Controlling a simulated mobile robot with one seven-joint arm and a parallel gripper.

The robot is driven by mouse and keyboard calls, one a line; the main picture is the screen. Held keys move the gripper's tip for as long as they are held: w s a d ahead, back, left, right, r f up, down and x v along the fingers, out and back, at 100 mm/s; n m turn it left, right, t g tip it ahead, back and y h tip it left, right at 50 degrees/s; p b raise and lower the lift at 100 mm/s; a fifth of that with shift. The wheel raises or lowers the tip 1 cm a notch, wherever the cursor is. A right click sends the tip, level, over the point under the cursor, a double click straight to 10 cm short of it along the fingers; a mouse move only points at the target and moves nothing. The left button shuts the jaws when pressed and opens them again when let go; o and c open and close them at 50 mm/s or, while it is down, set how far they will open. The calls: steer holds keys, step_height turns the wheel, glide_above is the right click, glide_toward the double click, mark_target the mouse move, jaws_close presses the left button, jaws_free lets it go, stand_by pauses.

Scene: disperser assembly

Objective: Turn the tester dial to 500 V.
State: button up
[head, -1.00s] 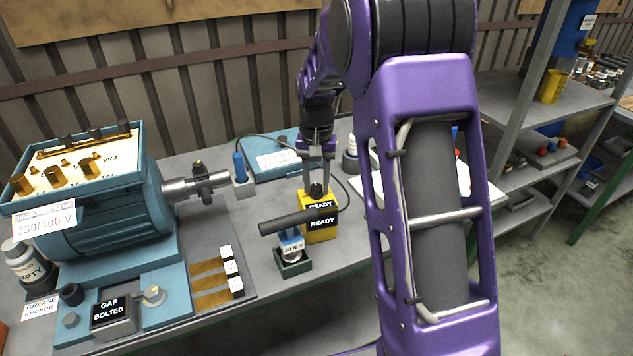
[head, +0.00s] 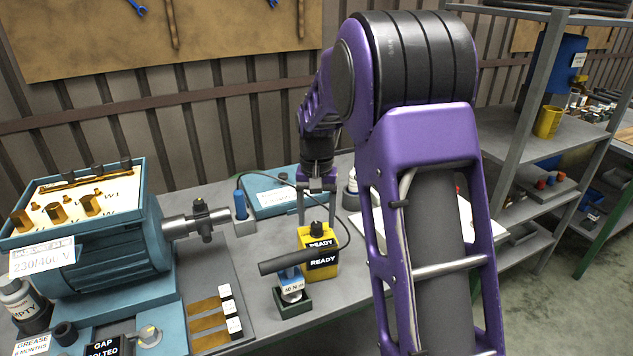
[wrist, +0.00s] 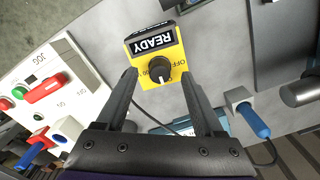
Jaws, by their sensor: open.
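The yellow tester (head: 318,262) stands on the bench in the middle of the head view, with black READY labels on its top and front. Its black dial (head: 318,228) sits on the top face. In the wrist view the tester (wrist: 141,56) shows from above, with "OFF" printed beside the dial (wrist: 160,69) and a white pointer line on the knob; other markings are partly hidden. My gripper (head: 317,222) is above the tester. In the wrist view its two fingers (wrist: 160,80) are spread on either side of the dial, with gaps visible and no clear contact.
A torque wrench (head: 287,262) in a dark holder stands close in front of the tester. A blue motor (head: 115,245) is at left. A white JOG panel (wrist: 52,95) is beside the tester.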

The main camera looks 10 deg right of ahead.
mark_target(317, 224)
step_height(317, 224, up, 16)
steer(key=shift+p, duration=0.4)
steer(key=shift+f, duration=0.1)
